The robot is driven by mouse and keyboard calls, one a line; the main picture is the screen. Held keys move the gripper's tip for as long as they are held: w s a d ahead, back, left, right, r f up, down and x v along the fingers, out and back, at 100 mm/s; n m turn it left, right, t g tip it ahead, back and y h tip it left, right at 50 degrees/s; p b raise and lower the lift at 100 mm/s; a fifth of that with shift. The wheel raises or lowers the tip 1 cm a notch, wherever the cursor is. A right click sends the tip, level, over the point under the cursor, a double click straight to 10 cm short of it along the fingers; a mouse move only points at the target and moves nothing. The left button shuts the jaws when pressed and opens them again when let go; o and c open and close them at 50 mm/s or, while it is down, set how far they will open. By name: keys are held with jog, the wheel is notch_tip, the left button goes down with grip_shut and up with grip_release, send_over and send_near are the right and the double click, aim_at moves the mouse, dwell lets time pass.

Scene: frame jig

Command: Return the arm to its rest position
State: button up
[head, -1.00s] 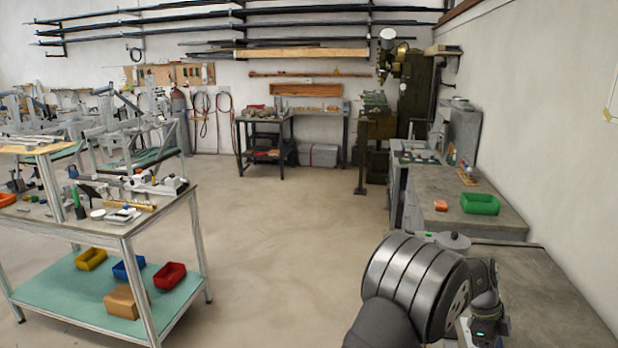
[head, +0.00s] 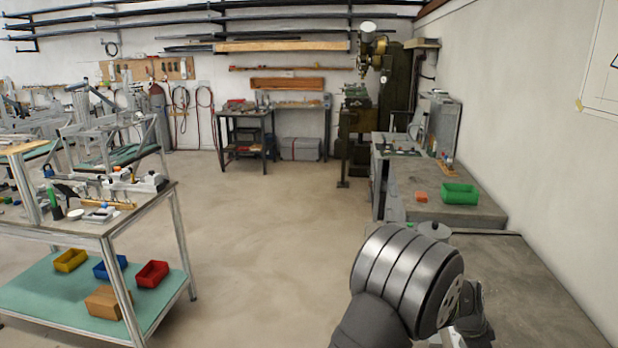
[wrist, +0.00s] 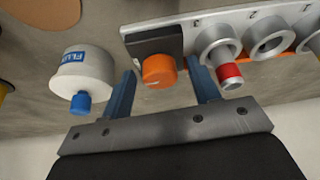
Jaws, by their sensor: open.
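My gripper (wrist: 162,70) is open in the wrist view, its two blue fingers spread apart with nothing visibly held. An orange cap (wrist: 158,71) on a black block (wrist: 152,42) shows in the gap between the fingers; I cannot tell how far beyond them it is. A white container (wrist: 84,72) with a FLUX label and a blue cap is just left of the left finger. A red-banded piece (wrist: 230,72) sits at a ring of the grey rack (wrist: 188,24), right of the right finger. In the head view my arm is at the lower right, and the fingers are hidden.
A grey bench (head: 540,280) runs along the right wall, with a green bin (head: 459,194) and a small orange item (head: 421,197) on the section behind it. A wheeled-looking workbench (head: 90,225) with coloured bins stands left. The floor between is clear.

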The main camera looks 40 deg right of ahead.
jog(key=shift+s+a+n+t+h, duration=0.15)
jog(key=shift+n+t, duration=0.3)
jog(key=shift+n, duration=0.85)
jog(key=shift+d+n+t+h, duration=0.1)
jog(key=shift+n+t+h, duration=0.25)
jog(key=shift+n, duration=0.95)
jog(key=shift+s+n+t, duration=0.1)
jog(key=shift+n+t, duration=0.8)
jog(key=shift+n, duration=1.1)
jog(key=shift+n, duration=0.4)
